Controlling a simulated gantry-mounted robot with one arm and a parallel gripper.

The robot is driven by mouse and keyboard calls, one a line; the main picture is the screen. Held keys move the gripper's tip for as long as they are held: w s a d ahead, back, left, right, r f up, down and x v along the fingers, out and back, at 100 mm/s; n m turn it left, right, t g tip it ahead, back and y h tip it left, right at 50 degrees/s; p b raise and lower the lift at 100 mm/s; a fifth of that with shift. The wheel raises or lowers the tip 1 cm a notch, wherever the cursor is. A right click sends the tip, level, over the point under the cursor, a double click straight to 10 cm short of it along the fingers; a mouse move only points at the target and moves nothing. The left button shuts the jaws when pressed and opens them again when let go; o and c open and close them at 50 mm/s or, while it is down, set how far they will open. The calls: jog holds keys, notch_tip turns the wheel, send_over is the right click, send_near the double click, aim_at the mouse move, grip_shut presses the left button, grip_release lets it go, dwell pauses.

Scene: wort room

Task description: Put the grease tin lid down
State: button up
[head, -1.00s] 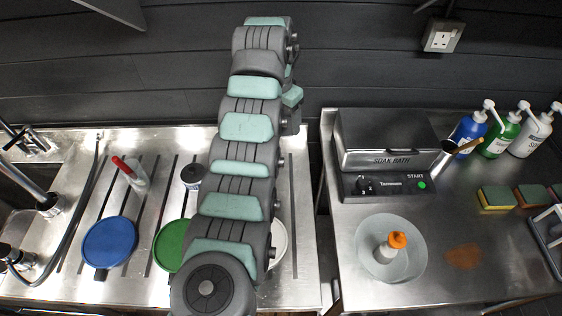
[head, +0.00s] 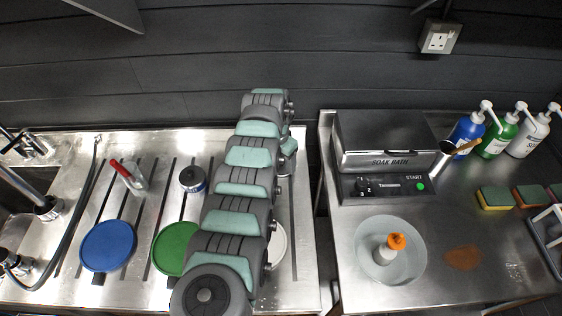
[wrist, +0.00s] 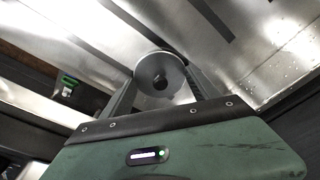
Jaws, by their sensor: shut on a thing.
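A round grey metal disc, which I take for the grease tin lid (wrist: 149,69), shows in the wrist view with a small dark knob or hole at its middle. My gripper (wrist: 162,80) is shut on it, one finger on each side, above a shiny steel surface. How far above, I cannot tell. In the head view my arm hides the gripper and the lid.
A blue disc (head: 108,246), a green disc (head: 174,249) and a partly hidden white disc (head: 279,248) lie on the drainer (head: 145,215). Right of a gap stand the soak bath (head: 388,145) and a grey bowl (head: 364,262).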

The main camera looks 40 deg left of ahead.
jog(key=shift+f, duration=0.25)
jog(key=o, duration=1.3)
jog(key=shift+o, duration=0.2)
notch_tip(320, 180, up, 12)
jog(key=s+p, duration=0.1)
jog(key=shift+s, duration=0.2)
jog(key=shift+r, duration=0.1)
